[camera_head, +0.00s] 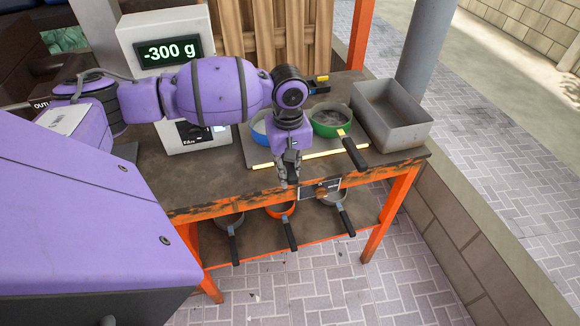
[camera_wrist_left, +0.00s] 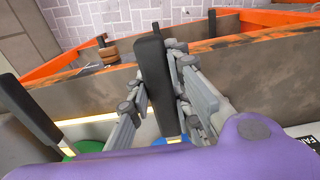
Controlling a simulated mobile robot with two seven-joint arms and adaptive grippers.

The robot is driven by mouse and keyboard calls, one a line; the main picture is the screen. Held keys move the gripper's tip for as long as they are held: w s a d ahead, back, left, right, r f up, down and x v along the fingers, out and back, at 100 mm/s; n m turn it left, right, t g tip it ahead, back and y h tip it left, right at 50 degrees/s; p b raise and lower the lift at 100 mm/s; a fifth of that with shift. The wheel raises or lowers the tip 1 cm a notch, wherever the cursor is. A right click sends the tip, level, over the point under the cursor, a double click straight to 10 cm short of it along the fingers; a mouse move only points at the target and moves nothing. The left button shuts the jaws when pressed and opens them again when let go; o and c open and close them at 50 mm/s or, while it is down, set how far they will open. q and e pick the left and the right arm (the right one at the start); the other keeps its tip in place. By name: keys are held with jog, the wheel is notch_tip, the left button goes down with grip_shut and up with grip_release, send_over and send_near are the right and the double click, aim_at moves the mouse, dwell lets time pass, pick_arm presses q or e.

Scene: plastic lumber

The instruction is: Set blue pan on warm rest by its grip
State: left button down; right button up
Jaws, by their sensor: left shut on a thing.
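My left gripper (camera_head: 288,172) is near the bench's front edge. In the left wrist view its fingers are shut on the pan's black grip (camera_wrist_left: 153,78), one on each side. Below the pan is a grey plate with a yellow front strip (camera_head: 325,155); I cannot tell whether this is the warm rest, or whether the pan touches it. My right gripper is not in view.
A green pan (camera_head: 331,121) stands right of the blue one, its black handle pointing forward. A grey metal tray (camera_head: 404,137) is at the bench's right end. A scale reading -300 g (camera_head: 166,52) stands at left. Several pans, one orange (camera_head: 280,211), are below the bench top.

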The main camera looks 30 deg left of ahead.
pick_arm(q)
jog(key=shift+f, duration=0.3)
jog(key=c, duration=1.5)
grip_release()
jog(key=shift+s, duration=0.1)
jog(key=shift+r, duration=0.25)
notch_tip(320, 180, up, 12)
jog(key=shift+f, duration=0.25)
